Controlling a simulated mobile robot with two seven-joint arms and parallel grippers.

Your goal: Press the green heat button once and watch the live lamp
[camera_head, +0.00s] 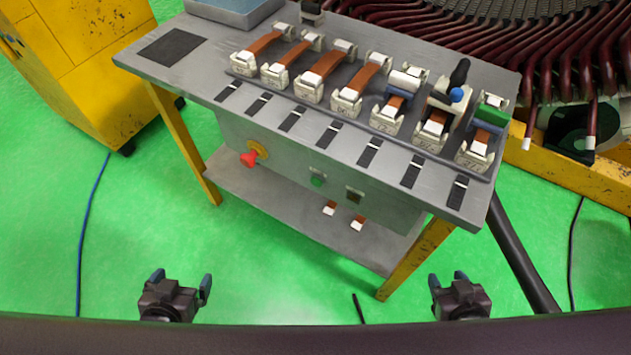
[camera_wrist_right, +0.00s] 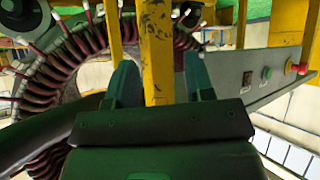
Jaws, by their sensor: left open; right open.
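The green heat button (camera_head: 317,181) sits on the grey front panel of the workbench. A small dark square (camera_head: 354,195), perhaps the live lamp, is to its right and looks unlit. In the right wrist view the green button (camera_wrist_right: 247,78) and the dark square (camera_wrist_right: 267,73) show at the right. My left gripper (camera_head: 180,280) is open and empty, low in front of the bench. My right gripper (camera_head: 447,281) is open and empty, low near the bench's right front leg. It also shows in the right wrist view (camera_wrist_right: 160,80), its fingers apart, with a yellow post beyond them.
A red knob (camera_head: 248,160) on a yellow base is left of the button. The bench top (camera_head: 225,55) holds a row of white clamps with copper pieces. A lower shelf (camera_head: 270,205) lies below the panel. A large wound stator (camera_head: 560,50) stands right. Green floor in front is open.

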